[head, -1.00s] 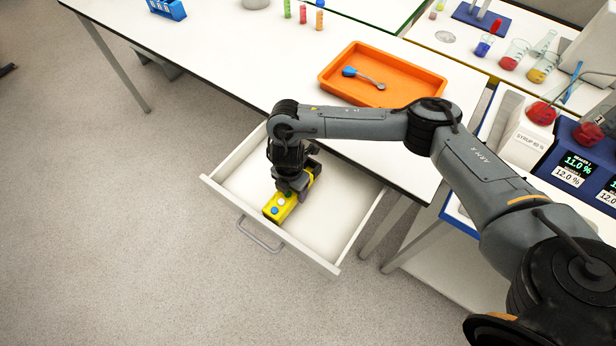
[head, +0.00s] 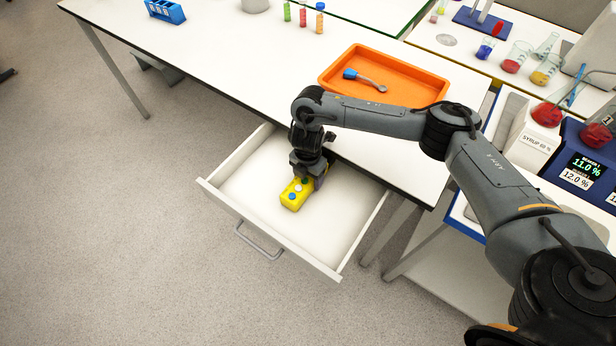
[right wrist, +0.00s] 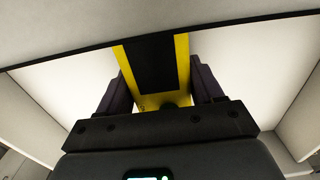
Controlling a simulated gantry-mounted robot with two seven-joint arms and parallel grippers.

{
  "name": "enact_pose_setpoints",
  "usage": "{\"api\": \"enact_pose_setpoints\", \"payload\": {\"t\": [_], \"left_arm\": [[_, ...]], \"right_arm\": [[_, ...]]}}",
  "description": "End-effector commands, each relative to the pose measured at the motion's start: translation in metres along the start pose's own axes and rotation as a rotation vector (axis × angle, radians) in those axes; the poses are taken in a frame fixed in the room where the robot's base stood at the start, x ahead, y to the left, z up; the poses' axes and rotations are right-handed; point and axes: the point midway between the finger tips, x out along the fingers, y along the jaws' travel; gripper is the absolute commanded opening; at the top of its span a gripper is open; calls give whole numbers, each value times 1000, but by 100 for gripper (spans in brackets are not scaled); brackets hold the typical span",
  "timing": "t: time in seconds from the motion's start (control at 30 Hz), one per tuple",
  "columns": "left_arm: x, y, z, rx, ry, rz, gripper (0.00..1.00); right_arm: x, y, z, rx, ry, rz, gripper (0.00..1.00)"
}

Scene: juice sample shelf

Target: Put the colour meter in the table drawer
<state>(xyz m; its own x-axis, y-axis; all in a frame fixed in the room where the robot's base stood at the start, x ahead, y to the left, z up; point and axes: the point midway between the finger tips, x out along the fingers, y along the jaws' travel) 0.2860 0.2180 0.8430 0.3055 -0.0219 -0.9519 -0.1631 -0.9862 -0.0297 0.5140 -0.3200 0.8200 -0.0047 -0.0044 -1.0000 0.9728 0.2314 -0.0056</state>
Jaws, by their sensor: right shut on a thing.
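The colour meter (head: 294,195) is a yellow block with coloured buttons. It is inside the open white table drawer (head: 255,205), near the middle. My right gripper (head: 308,172) reaches down from above and is shut on the colour meter. In the right wrist view, the yellow and black meter (right wrist: 152,70) lies between the two dark fingers of the right gripper (right wrist: 153,85), with the pale drawer floor around it. I cannot tell whether the meter touches the drawer floor. My left gripper is not in view.
The white table (head: 225,75) overhangs the back of the drawer. An orange tray (head: 435,86) with a blue-handled spoon (head: 365,80) sits on it. The drawer's front panel (head: 270,232) has a grey handle (head: 257,240). Flasks and a display unit (head: 575,170) stand at the right.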

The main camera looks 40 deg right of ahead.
Motion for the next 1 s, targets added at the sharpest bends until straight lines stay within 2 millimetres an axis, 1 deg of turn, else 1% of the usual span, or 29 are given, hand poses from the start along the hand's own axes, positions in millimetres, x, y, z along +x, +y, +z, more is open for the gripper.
{"api": "enact_pose_setpoints", "payload": {"t": [0.2,0.37,0.4,0.53,0.87,1.0], "left_arm": [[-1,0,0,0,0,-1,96],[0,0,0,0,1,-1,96],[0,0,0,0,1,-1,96],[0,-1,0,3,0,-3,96],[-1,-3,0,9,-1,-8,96],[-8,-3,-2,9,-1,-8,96]], "right_arm": [[-2,1,0,0,0,2,21],[2,1,0,0,0,1,21],[2,0,0,0,0,1,72],[2,0,0,0,0,1,92],[0,1,0,0,0,1,92],[-13,1,0,-1,-1,2,92]]}}
